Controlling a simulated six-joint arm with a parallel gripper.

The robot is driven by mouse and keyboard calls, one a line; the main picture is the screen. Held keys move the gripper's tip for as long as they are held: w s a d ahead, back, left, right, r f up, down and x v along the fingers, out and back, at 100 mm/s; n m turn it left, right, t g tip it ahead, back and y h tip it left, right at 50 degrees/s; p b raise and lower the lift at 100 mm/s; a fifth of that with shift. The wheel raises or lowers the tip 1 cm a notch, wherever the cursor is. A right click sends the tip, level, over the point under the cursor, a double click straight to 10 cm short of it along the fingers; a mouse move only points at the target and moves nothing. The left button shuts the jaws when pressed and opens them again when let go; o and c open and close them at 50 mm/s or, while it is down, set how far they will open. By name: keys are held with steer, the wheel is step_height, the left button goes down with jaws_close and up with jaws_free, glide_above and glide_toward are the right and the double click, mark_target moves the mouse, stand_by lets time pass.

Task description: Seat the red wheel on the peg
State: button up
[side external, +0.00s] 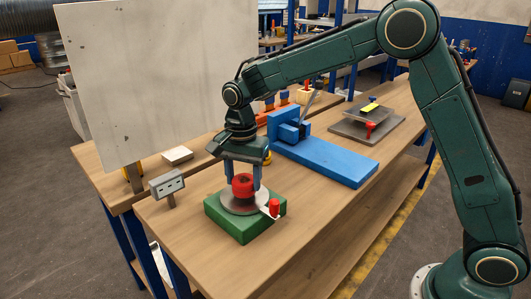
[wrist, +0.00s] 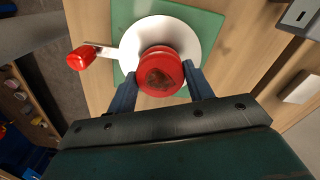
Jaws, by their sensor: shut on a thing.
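The red wheel (side external: 243,190) is a short round red piece, with a dark brownish centre on its top face in the wrist view (wrist: 158,74). My gripper (side external: 243,182) points down with its two blue fingers shut on the wheel's sides. A small crank arm with a red knob (side external: 274,207) sticks out from the disc, and the knob also shows in the wrist view (wrist: 81,58). The peg is hidden; I cannot tell whether the wheel touches the disc.
A blue fixture (side external: 322,160) stands behind and right of the green block. A grey plate with a red knob (side external: 369,129) lies farther back. A small grey box on a post (side external: 167,185) stands left, near an upright pale board (side external: 155,85). The front tabletop is clear.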

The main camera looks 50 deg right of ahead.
mark_target(243, 179)
steer(key=shift+f, duration=0.55)
steer(key=o, duration=1.1)
steer(key=shift+o, duration=0.2)
steer(key=shift+r, duration=0.15)
step_height(243, 179, up, 14)
steer(key=shift+f, duration=0.2)
